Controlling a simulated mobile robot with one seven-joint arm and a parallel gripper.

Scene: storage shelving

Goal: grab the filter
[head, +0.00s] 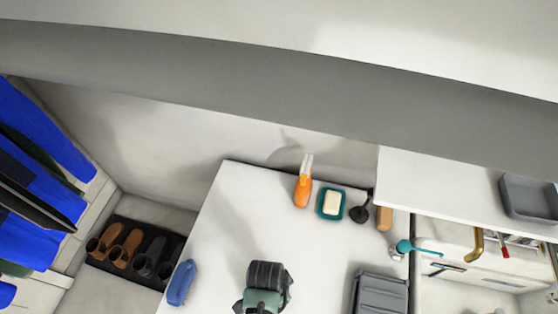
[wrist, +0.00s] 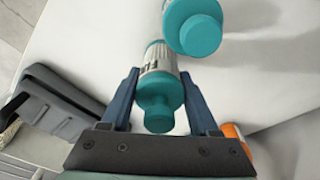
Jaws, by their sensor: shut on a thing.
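In the wrist view, the filter (wrist: 158,98) is a pale ribbed cylinder with a teal end and a teal knob facing the camera. My gripper (wrist: 159,78) has its two blue fingers on either side of it, shut on its body. The fingers partly cover its sides. A similar teal and pale piece (wrist: 195,30) is just beyond it at the top of the view; I cannot tell whether they touch. In the head view I cannot make out the fingers or the filter clearly.
The white tabletop (head: 225,240) carries an orange spray bottle (head: 303,190), a teal soap dish (head: 331,204), a blue item (head: 181,282) at the left edge and a grey box (head: 381,292) at right. A white shelf (head: 435,180) holds a grey tray (head: 528,198). Shoes (head: 128,245) stand left.

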